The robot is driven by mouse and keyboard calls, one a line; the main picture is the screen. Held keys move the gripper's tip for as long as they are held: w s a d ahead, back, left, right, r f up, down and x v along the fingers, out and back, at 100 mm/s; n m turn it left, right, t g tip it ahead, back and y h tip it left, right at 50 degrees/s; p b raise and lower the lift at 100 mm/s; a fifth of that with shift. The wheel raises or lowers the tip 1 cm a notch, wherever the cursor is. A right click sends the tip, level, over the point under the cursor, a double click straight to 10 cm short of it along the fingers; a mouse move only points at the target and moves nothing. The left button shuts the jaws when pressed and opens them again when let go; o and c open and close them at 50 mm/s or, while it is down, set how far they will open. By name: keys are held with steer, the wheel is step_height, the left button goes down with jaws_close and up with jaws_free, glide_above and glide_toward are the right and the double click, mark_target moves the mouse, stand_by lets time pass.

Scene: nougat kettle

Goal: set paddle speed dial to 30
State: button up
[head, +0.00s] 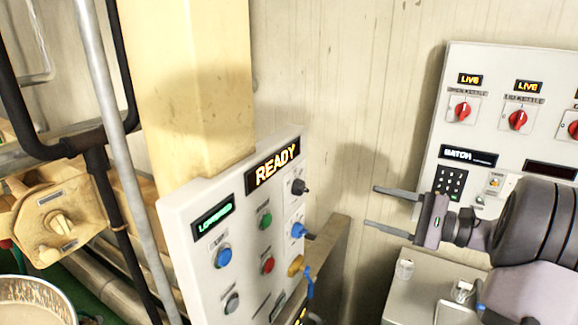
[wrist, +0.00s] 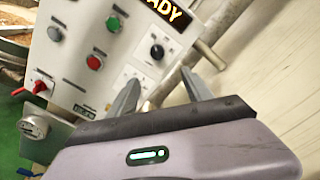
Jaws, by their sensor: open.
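The white control panel (head: 185,225) carries a lit READY display (head: 272,165) and a column of knobs down its right side. A black knob (head: 300,187) is at the top, a blue knob (head: 300,230) below it and a yellow knob (head: 295,265) lower down. Their labels are too small to read, so I cannot tell which is the paddle speed dial or its setting. My gripper (head: 372,206) is open and empty, right of the panel and apart from it. In the wrist view the black knob (wrist: 157,52) shows just beyond my open fingers (wrist: 160,76); they hide part of the panel.
A second panel (head: 510,75) with red rotary switches and LIVE displays stands at the right, behind my arm. A grey cabinet top (head: 415,295) lies below my gripper. Pipes and a beige valve box (head: 60,215) are at the left. Bare wall shows between the panels.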

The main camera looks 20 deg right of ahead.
glide_toward(307, 190)
steer(key=x, duration=0.8)
steer(key=shift+a, duration=0.2)
steer(key=shift+w+a, duration=0.3)
steer(key=shift+w, duration=0.3)
jaws_close()
